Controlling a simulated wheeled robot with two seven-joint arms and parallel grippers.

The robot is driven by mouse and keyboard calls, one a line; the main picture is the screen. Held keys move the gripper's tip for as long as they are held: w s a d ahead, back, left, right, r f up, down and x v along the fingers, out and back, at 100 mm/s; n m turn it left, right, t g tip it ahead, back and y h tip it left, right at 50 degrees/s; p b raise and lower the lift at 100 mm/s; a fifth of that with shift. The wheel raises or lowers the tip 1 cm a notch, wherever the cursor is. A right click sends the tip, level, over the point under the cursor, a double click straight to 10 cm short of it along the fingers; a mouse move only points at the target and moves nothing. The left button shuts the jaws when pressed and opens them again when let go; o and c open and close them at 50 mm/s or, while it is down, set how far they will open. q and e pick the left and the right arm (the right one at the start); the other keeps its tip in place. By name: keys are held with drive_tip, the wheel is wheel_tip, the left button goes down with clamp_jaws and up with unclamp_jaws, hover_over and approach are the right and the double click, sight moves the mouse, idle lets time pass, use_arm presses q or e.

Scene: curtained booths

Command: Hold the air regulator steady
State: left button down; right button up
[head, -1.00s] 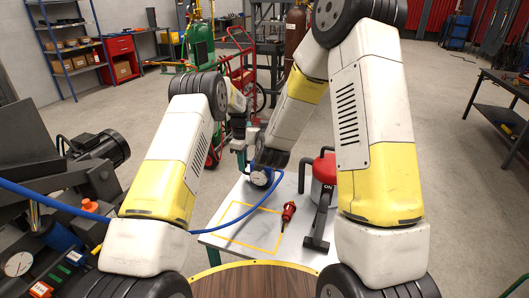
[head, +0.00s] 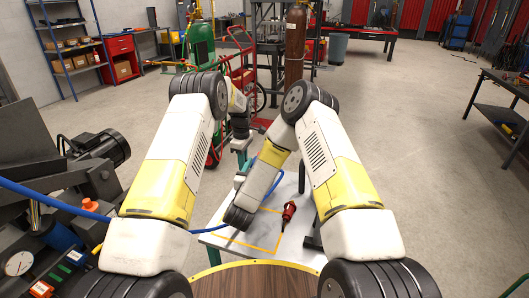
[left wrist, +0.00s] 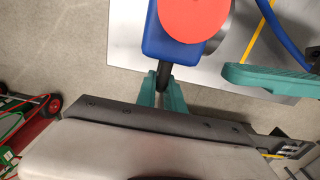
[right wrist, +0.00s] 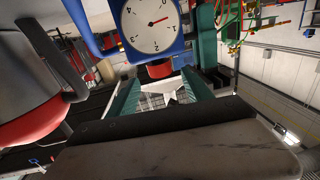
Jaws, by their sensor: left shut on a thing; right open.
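The air regulator has a blue body (left wrist: 175,38), a red knob (left wrist: 195,14) and a white dial. My left gripper (left wrist: 162,88) is shut on the dark stem under the body. In the right wrist view the regulator's dial (right wrist: 150,24) faces the camera, with the red knob below it. My right gripper (right wrist: 162,92) is open, its teal fingers apart near the knob; I cannot tell if they touch it. A teal finger also shows right of the regulator in the left wrist view. My right forearm hides the regulator in the head view.
A white table (head: 215,238) bears a yellow outlined square and a red-handled tool (head: 289,211). A blue hose (head: 60,198) runs in from the left past dark machinery (head: 75,200). A grey and red vessel (right wrist: 28,125) is close to my right gripper.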

drive_tip(key=x, duration=0.9)
drive_tip(key=shift+w, duration=0.2)
drive_tip(key=shift+c, duration=0.5)
clamp_jaws()
drive_tip(key=shift+d+m+g+h, duration=0.15)
drive_tip(key=shift+m+g+h, duration=0.15)
drive_tip(key=shift+m+h, duration=0.45)
drive_tip(key=shift+s+d+h, duration=0.1)
drive_tip(key=shift+h, duration=0.35)
drive_tip(key=shift+o, duration=0.5)
unclamp_jaws()
